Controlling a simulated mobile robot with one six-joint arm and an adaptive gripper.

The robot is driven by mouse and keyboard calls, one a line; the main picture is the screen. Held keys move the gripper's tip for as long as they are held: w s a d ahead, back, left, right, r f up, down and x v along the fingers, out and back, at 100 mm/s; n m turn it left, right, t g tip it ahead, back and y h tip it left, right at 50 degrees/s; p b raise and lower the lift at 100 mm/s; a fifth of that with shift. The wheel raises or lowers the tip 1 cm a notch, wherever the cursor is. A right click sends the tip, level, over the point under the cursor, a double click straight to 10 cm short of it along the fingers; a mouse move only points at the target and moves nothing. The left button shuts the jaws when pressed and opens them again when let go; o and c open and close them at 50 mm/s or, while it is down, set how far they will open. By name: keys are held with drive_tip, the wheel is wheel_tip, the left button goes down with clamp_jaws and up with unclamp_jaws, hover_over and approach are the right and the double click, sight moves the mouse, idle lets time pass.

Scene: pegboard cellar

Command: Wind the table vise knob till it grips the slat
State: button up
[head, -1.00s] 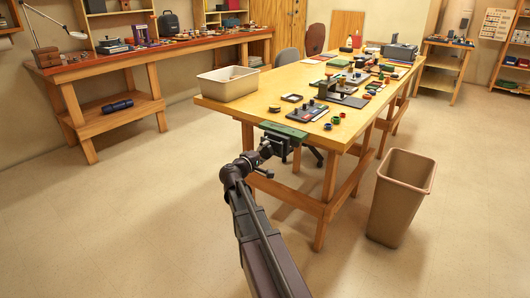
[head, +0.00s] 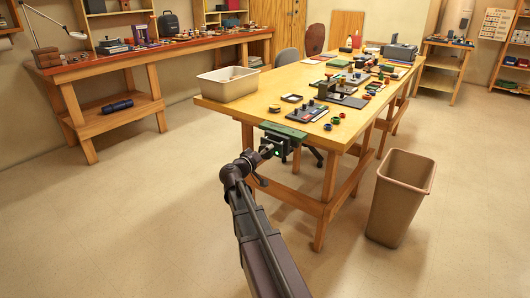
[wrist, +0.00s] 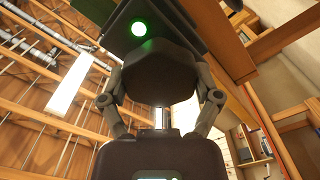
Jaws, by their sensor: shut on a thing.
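The dark green table vise (head: 284,131) sits at the near end of the long wooden table. In the wrist view its dark underside fills the top, with a lit green lamp (wrist: 139,28). The vise knob (wrist: 160,78) is a dark, rounded block at the middle of the wrist view. My gripper (wrist: 160,101) has a finger on each side of the knob and is shut on it. In the head view my gripper (head: 266,149) meets the vise's near side. I cannot make out the slat apart from the vise; the jaws' gap is hidden.
The table (head: 232,108) carries a cream bin (head: 228,87), a dark peg block (head: 308,112) and several small parts. A tan waste bin (head: 401,200) stands on the floor to the right. The floor around my arm is clear.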

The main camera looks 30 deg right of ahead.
idle(0.3)
drive_tip(key=o, duration=0.9)
drive_tip(key=shift+o, duration=0.2)
drive_tip(key=v, duration=1.2)
